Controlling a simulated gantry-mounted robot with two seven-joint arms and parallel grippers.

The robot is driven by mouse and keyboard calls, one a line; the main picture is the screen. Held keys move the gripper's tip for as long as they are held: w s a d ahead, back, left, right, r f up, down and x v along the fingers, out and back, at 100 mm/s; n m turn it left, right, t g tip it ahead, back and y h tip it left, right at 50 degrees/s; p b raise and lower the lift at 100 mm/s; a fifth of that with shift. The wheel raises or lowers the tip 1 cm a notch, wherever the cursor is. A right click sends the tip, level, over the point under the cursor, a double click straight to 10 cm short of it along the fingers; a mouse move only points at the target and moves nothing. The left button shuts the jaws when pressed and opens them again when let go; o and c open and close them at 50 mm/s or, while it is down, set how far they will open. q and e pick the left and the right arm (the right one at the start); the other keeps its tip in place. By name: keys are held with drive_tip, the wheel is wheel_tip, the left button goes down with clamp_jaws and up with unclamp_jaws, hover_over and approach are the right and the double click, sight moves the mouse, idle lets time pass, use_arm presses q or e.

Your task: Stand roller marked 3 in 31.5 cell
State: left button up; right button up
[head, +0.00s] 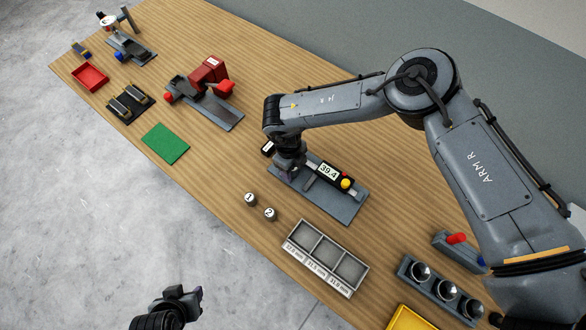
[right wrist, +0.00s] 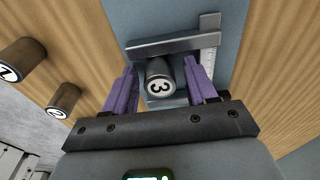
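The roller marked 3 (right wrist: 160,78) shows in the right wrist view, its numbered end facing the camera, by the grey jaws of a measuring gauge (right wrist: 172,45). My right gripper's purple fingers (right wrist: 161,90) are open on either side of it, with gaps. In the head view my right gripper (head: 290,168) is over the gauge (head: 340,203), whose display looks like 39.4; the roller is hidden there. A grey tray (head: 318,276) has three empty cells; the middle label appears to read 31.5 mm. My left gripper (head: 185,296) is off the table's front edge; its opening is unclear.
Rollers 1 (head: 250,199) and 2 (head: 270,214) stand between the gauge and the table's front edge. A holder with round cups (head: 440,288), a yellow tray (head: 410,318) and a red-handled device (head: 455,243) are at lower right. A green mat (head: 166,144) and red machine (head: 208,75) are farther left.

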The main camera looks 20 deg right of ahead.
clamp_jaws()
drive_tip(key=shift+r, duration=0.1)
